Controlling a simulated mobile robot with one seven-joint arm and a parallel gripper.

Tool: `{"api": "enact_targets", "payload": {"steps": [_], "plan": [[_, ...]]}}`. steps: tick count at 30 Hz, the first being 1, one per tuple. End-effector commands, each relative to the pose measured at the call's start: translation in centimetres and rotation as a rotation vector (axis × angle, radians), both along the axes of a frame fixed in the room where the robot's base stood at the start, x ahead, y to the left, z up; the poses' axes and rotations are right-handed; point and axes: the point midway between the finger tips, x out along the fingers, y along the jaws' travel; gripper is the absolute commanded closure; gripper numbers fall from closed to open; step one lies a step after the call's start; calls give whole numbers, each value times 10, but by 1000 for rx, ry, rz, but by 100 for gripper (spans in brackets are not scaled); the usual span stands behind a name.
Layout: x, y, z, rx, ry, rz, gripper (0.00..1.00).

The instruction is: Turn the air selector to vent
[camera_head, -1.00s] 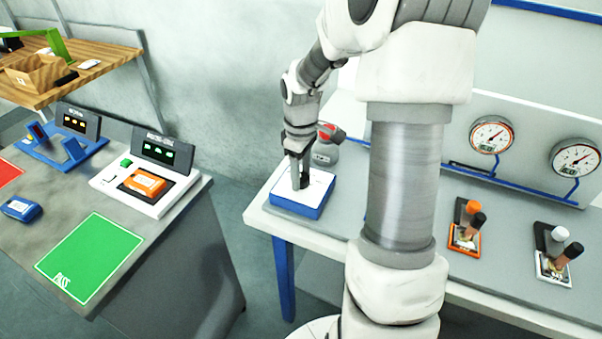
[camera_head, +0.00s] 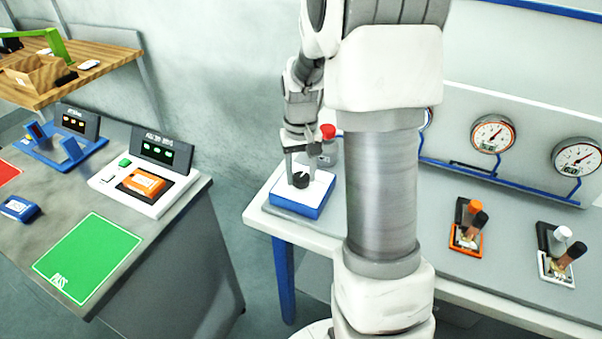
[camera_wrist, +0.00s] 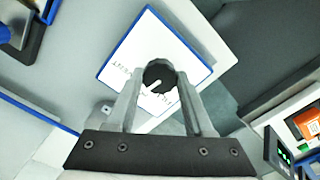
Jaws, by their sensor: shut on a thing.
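The air selector is a blue box (camera_head: 290,207) with a white top on the left end of the long bench, and a round black knob (camera_head: 300,179) stands on it. In the wrist view the knob (camera_wrist: 160,75) has a white pointer mark toward the lower left. My gripper (camera_head: 300,170) points down, shut on the black knob, with one finger on each side. In the wrist view my gripper (camera_wrist: 160,80) partly covers the plate around the knob.
A grey bottle-like part (camera_head: 324,151) with a red cap stands close behind the selector. Dial gauges (camera_head: 492,133) and an orange-framed valve (camera_head: 466,237) are to the right. The left bench holds a green pad (camera_head: 88,258) and a white device (camera_head: 145,190); a floor gap separates the benches.

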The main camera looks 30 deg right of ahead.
Motion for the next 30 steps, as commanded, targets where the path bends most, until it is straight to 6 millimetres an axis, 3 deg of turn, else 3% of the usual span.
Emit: {"api": "enact_targets", "payload": {"steps": [15, 30], "plan": [[1, 0, 1, 0, -2, -451, 100], [1, 0, 1, 0, -3, -648, 100]]}}
